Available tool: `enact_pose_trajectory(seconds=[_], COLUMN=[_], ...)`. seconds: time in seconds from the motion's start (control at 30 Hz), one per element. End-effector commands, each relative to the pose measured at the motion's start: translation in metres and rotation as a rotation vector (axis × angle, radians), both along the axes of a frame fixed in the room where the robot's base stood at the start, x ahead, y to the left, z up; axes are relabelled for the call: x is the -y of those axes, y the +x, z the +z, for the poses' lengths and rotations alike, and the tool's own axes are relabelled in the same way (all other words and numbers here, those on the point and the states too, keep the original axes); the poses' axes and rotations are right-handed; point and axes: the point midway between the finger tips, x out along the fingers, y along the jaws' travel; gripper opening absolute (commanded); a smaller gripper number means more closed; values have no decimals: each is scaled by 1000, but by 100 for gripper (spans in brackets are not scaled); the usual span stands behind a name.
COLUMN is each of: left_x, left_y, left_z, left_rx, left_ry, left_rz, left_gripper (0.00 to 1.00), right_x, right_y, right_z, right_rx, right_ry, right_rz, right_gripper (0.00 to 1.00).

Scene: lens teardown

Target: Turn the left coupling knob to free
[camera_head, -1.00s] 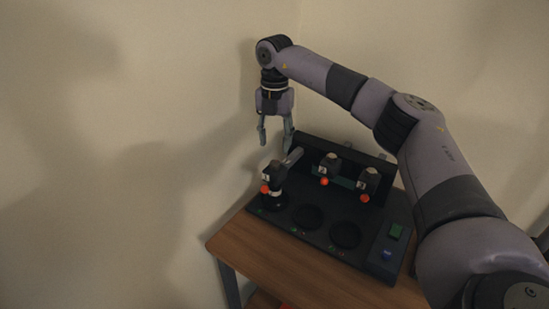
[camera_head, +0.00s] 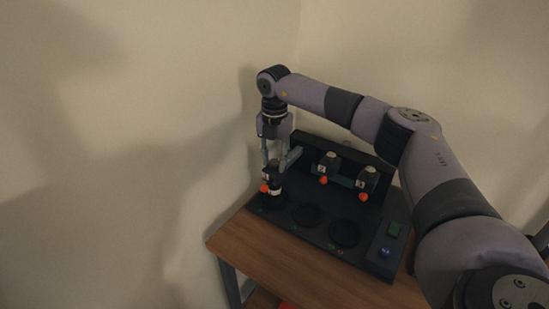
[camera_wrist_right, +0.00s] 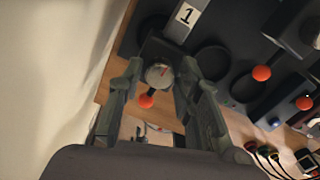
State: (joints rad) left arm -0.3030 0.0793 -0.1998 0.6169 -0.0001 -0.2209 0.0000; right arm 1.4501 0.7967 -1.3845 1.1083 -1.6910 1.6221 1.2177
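The left coupling knob (camera_head: 273,176) stands at the left end of the dark panel. In the right wrist view the knob (camera_wrist_right: 158,75) has a round grey top with a red mark. An orange ball (camera_wrist_right: 146,101) on a short lever sticks out from it; the ball (camera_head: 264,188) also shows in the head view. My right gripper (camera_head: 274,163) points straight down over the knob. In the wrist view the right gripper (camera_wrist_right: 163,70) is open, one finger on each side of the knob, with gaps visible. My left gripper is out of view.
The dark panel (camera_head: 290,230) lies on a wooden table (camera_head: 238,237) in the corner. Two more knobs (camera_head: 328,160) (camera_head: 367,178) with orange balls stand to the right. Round recesses (camera_head: 307,214) (camera_head: 344,233) lie in front. A wall (camera_head: 120,120) is close on the left.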

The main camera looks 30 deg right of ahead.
Motion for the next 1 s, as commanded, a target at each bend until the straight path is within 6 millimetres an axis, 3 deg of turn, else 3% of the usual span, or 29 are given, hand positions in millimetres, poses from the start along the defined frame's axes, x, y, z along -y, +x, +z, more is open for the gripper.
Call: enact_pose_trajectory(seconds=[0.43, 0.77, 1.0], left_x=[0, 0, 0], left_y=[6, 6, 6], left_z=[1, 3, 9], left_rx=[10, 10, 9], left_ry=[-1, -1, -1], left_rz=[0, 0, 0], left_gripper=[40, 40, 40], right_x=[0, 0, 0], right_y=[0, 0, 0], right_z=[0, 1, 1], right_rx=[0, 0, -2], right_ry=[0, 0, 1], right_rz=[0, 32, 160], right_gripper=[0, 0, 0])
